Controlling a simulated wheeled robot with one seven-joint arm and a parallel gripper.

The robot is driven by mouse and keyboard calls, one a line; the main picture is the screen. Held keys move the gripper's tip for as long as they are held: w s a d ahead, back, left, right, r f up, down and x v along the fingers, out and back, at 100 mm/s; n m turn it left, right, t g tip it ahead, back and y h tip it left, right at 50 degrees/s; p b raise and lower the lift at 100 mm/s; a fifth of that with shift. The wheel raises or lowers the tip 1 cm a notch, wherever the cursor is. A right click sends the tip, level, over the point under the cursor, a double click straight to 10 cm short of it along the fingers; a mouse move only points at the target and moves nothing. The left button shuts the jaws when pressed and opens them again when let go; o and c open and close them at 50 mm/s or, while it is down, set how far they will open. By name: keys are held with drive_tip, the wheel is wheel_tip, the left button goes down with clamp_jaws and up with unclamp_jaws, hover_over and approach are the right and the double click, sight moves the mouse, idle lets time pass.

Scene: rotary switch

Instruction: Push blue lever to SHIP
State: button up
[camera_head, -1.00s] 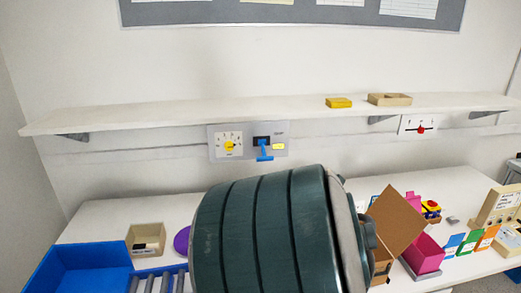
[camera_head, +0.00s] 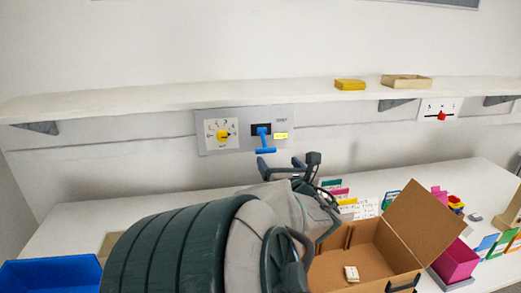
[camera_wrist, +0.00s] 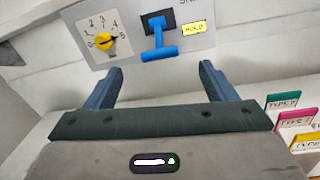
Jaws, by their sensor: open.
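The blue lever (camera_head: 265,141) hangs from a dark slot in a grey wall panel (camera_head: 209,147) below the shelf. It ends in a blue crossbar, and a yellow label beside it reads HOLD in the wrist view, where the lever (camera_wrist: 158,45) shows between and beyond my fingertips. A yellow dial (camera_head: 222,134) sits left of the lever on the same panel. My gripper (camera_head: 304,160) is open and empty, just below and right of the lever in the head view. In the wrist view my gripper (camera_wrist: 162,70) has its two fingers wide apart, not touching the lever.
The white shelf (camera_head: 240,95) runs above the panel and holds a yellow block and a tan tray. An open cardboard box (camera_head: 370,265) stands on the table below my gripper. Coloured cards (camera_head: 340,195) stand on the table to the right. A blue bin (camera_head: 50,275) is at lower left.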

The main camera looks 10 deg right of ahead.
sight(266, 147)
drive_tip(key=w, duration=0.4)
drive_tip(key=w+a+b, duration=0.1)
drive_tip(key=w, duration=0.4)
drive_tip(key=w+b, duration=0.1)
drive_tip(key=w, duration=0.4)
drive_tip(key=shift+a+f, duration=0.2)
drive_tip(key=shift+a, duration=0.05)
drive_tip(key=c, duration=1.3)
